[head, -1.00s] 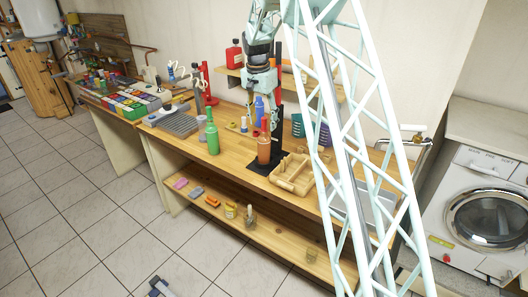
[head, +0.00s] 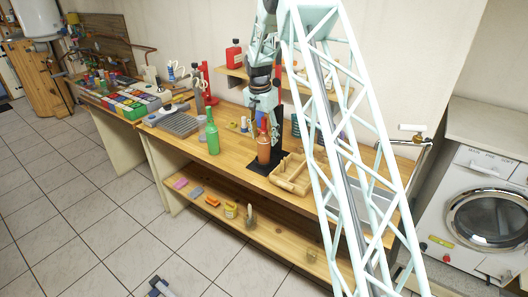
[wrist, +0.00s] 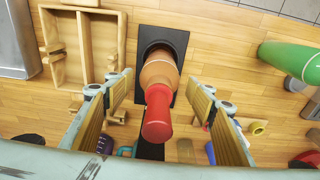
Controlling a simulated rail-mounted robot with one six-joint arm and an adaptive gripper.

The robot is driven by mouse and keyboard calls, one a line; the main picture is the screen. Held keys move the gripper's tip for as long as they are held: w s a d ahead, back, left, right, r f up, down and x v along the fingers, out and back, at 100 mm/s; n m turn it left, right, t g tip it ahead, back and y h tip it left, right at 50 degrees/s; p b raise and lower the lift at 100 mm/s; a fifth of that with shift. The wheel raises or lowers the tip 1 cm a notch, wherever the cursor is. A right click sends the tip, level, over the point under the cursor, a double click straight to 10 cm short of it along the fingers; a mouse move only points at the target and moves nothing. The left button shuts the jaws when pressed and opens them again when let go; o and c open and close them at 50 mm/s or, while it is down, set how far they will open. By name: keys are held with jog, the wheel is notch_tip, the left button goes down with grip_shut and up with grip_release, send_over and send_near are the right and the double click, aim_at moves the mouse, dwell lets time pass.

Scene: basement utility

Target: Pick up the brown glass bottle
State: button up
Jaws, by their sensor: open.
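The brown glass bottle (head: 264,150) stands upright on a black base (head: 256,167) on the wooden bench. In the wrist view the bottle (wrist: 160,70) has an orange-brown body and a red top, and its foot sits on the black base (wrist: 180,38). My gripper (wrist: 156,88) is open, with one finger on each side of the bottle and visible gaps between. In the head view my gripper (head: 265,120) hangs just above and behind the bottle's top; its fingertips are hard to make out there.
A wooden compartment tray (head: 290,188) lies right of the bottle, and a green bottle (head: 213,138) stands to its left. Small items lie behind. A shelf (head: 240,225) runs below the bench top. A washing machine (head: 478,215) stands at right.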

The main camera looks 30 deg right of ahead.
aim_at(265, 126)
jog(key=shift+f, duration=0.15)
jog(key=shift+d+f, duration=0.15)
jog(key=shift+f, duration=1.1)
jog(key=shift+d+f, duration=0.1)
jog(key=shift+f, duration=1.1)
jog(key=shift+c, duration=0.9)
jog(key=c, duration=1.1)
jog(key=shift+c, duration=0.3)
jog(key=shift+w+r, duration=0.1)
jog(key=shift+r, duration=4.95)
